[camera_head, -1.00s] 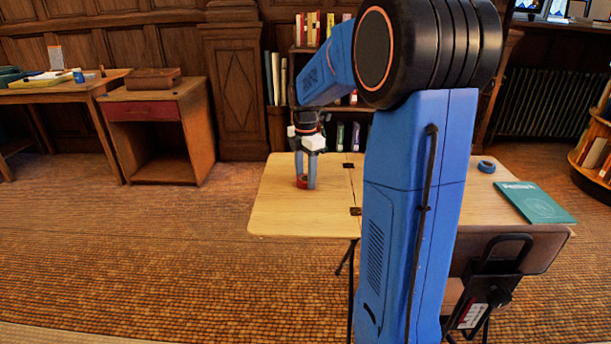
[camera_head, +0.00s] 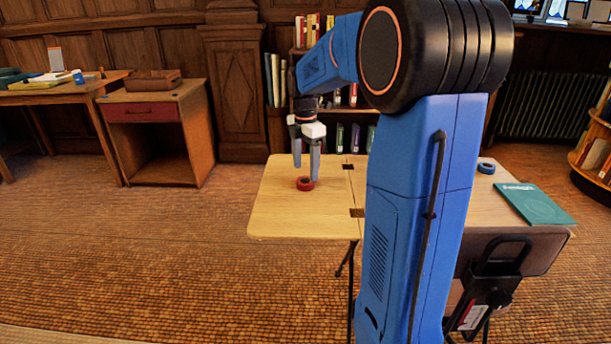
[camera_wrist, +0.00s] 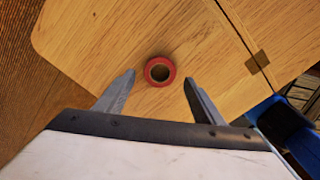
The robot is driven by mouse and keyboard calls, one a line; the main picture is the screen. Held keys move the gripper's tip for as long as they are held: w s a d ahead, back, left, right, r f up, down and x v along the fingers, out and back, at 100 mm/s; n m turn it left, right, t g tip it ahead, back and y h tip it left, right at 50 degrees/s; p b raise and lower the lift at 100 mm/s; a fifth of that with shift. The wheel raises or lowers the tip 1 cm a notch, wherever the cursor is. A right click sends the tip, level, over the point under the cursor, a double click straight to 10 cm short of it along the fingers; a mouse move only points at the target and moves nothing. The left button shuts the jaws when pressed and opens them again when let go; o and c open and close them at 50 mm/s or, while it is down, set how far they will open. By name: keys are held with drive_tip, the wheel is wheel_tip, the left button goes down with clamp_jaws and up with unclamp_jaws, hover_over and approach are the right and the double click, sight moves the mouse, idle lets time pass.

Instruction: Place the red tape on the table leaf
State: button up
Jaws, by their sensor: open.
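The red tape (camera_head: 305,184) is a small ring lying flat on the left leaf of the light wooden table (camera_head: 285,218). My gripper (camera_head: 306,174) is open and empty above the tape. In the wrist view its two fingers (camera_wrist: 158,88) are spread wide, one on each side of the tape and apart from it.
A hinge (camera_wrist: 262,59) and seam divide the leaf from the rest of the table. A blue tape roll (camera_head: 486,168) and a green book (camera_head: 533,204) lie on the right part. A chair (camera_head: 540,250) stands at the front right. The leaf around the red tape is clear.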

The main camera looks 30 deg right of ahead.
wheel_tip(320, 180, up, 8)
drive_tip(key=s+a+m+t, duration=0.1)
drive_tip(key=s+a+m, duration=0.45)
drive_tip(key=s, duration=0.25)
drive_tip(key=s+a+f+m+t, duration=0.1)
drive_tip(key=s+a+f+m, duration=0.2)
drive_tip(key=s, duration=0.4)
drive_tip(key=s+a+f+m+t, duration=0.1)
drive_tip(key=s+a+f+m, duration=0.2)
drive_tip(key=s, duration=0.5)
drive_tip(key=s+a+f+m+t, duration=0.1)
drive_tip(key=s+a+f+m, duration=0.3)
drive_tip(key=s+m, duration=0.3)
drive_tip(key=shift+s+a+t, duration=0.15)
drive_tip(key=shift+a+t, duration=0.05)
drive_tip(key=shift+t, duration=0.2)
drive_tip(key=shift+r, duration=0.1)
